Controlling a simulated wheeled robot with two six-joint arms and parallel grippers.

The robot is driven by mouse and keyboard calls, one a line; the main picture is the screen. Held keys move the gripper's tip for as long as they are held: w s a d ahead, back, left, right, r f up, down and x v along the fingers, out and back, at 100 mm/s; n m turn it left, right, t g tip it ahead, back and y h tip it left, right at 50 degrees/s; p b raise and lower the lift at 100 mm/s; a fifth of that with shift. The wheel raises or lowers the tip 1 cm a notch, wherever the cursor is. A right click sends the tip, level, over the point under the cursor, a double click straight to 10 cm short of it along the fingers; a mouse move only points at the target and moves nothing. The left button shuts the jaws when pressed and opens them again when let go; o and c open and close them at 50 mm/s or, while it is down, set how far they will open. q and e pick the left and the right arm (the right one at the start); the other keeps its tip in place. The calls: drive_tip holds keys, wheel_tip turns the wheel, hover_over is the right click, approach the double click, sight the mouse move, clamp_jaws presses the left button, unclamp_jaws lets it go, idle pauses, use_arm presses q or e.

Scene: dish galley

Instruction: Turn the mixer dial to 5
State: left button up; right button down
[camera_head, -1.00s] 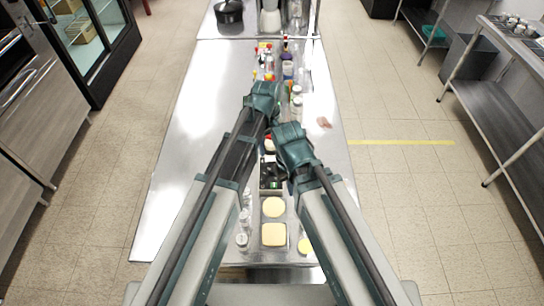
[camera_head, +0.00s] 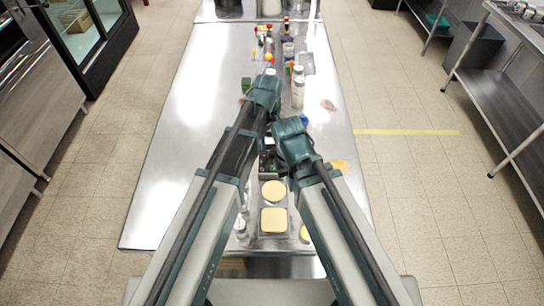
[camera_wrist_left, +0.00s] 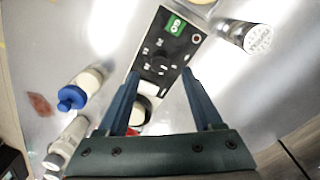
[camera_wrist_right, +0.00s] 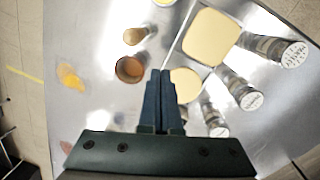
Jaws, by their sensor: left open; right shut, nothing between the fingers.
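The mixer panel (camera_wrist_left: 178,40) is a black plate with a green GO label, flat on the steel counter. Its dial (camera_wrist_left: 157,62) is a round black knob with white marks around it; its setting is too small to read. In the head view the panel (camera_head: 268,168) is partly hidden by my arms. My left gripper (camera_wrist_left: 160,78) is open and empty, its fingers on either side of the dial in its wrist view; I cannot tell whether they touch it. My right gripper (camera_wrist_right: 161,75) is shut and empty above the counter, near the round yellow block (camera_wrist_right: 185,84).
A blue-capped bottle (camera_wrist_left: 72,97) and a metal-topped shaker (camera_wrist_left: 246,37) stand near the panel. A square yellow block (camera_wrist_right: 210,37) and several shakers lie or stand nearby. More bottles stand farther along. The counter's left side (camera_head: 180,170) is mostly clear.

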sight(272, 151)
use_arm(q)
wheel_tip(272, 151, down, 6)
drive_tip(key=b, duration=0.4)
drive_tip(key=shift+d+r+b, duration=0.1)
drive_tip(key=shift+b, duration=0.25)
use_arm(e)
wheel_tip(272, 151, down, 6)
drive_tip(key=shift+r, duration=0.15)
use_arm(q)
drive_tip(key=shift+r, duration=0.1)
clamp_jaws()
